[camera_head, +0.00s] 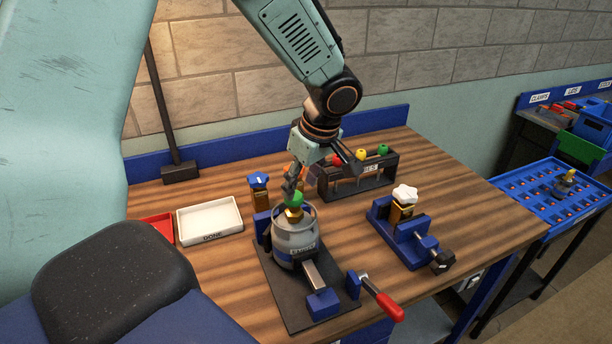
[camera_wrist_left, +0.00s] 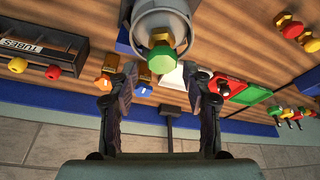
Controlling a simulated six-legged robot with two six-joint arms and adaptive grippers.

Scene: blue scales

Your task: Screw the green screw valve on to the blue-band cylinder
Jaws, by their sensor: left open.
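The grey cylinder with a blue band (camera_head: 292,248) stands upright in a clamp fixture on a dark plate. The green screw valve (camera_head: 295,199), with its gold body below, sits upright inside the collar on top of the cylinder. In the left wrist view the green knob (camera_wrist_left: 162,60) shows at the collar (camera_wrist_left: 165,17). How far it is threaded in cannot be told. My left gripper (camera_head: 306,180) is just above the valve. In the left wrist view my left gripper (camera_wrist_left: 162,72) is open, its fingers apart on either side of the knob. My right gripper is not in view.
A blue-knobbed valve (camera_head: 259,182) stands behind the cylinder. A blue vise (camera_head: 412,245) holds a white-knobbed valve (camera_head: 404,194). A tube rack (camera_head: 370,184) stands at the back. A white tray (camera_head: 210,225) and red tray (camera_head: 159,230) lie left. A red clamp handle (camera_head: 382,302) sticks out in front.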

